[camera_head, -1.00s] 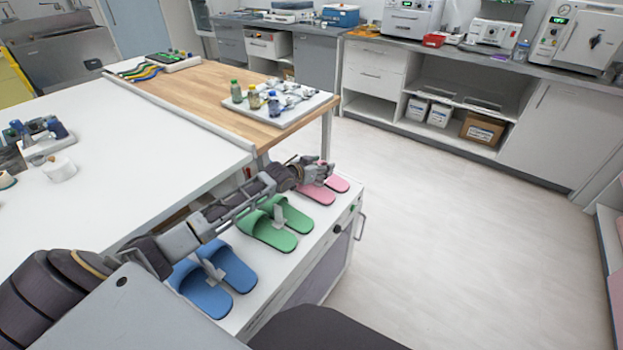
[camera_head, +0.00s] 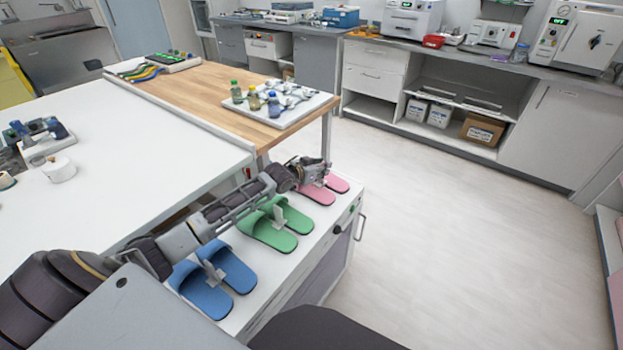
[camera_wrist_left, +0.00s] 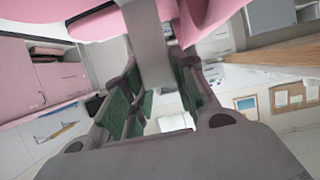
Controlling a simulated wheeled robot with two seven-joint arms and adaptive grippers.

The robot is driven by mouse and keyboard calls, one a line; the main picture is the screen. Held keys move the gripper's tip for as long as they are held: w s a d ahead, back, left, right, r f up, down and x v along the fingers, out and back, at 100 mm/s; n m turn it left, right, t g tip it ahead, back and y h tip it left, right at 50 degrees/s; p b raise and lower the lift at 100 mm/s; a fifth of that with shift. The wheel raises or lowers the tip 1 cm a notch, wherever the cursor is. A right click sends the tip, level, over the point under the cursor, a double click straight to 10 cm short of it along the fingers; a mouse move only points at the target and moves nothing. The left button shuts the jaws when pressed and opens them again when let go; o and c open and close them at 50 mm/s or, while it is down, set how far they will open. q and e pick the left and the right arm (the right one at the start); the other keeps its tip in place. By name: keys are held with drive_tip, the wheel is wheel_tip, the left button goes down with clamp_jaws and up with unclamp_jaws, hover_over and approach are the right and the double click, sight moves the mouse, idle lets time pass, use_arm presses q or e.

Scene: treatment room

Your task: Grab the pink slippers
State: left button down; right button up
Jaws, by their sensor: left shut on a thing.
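The pink slippers (camera_head: 318,194) lie side by side at the far end of the white cabinet top, partly hidden behind my left gripper (camera_head: 314,170). In the left wrist view the pink slippers (camera_wrist_left: 97,24) fill the top, with a pale grey upright piece (camera_wrist_left: 148,45) between them. My left gripper (camera_wrist_left: 155,85) has its green-padded fingers on both sides of this piece and is shut on it. The slippers look still at the level of the cabinet top. My right gripper is not in view.
Green slippers (camera_head: 268,236) and blue slippers (camera_head: 207,295) lie nearer on the same white top (camera_head: 262,277), under my left arm. A tray (camera_head: 283,116) with bottles stands on the wooden table (camera_head: 200,92). The floor (camera_head: 440,220) to the right is clear.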

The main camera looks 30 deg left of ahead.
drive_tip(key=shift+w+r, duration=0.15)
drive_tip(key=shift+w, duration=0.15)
use_arm(q)
drive_tip(key=shift+r, duration=0.15)
drive_tip(key=shift+r, duration=0.2)
drive_tip(key=shift+r+p, duration=0.9)
drive_tip(key=shift+r, duration=3.85)
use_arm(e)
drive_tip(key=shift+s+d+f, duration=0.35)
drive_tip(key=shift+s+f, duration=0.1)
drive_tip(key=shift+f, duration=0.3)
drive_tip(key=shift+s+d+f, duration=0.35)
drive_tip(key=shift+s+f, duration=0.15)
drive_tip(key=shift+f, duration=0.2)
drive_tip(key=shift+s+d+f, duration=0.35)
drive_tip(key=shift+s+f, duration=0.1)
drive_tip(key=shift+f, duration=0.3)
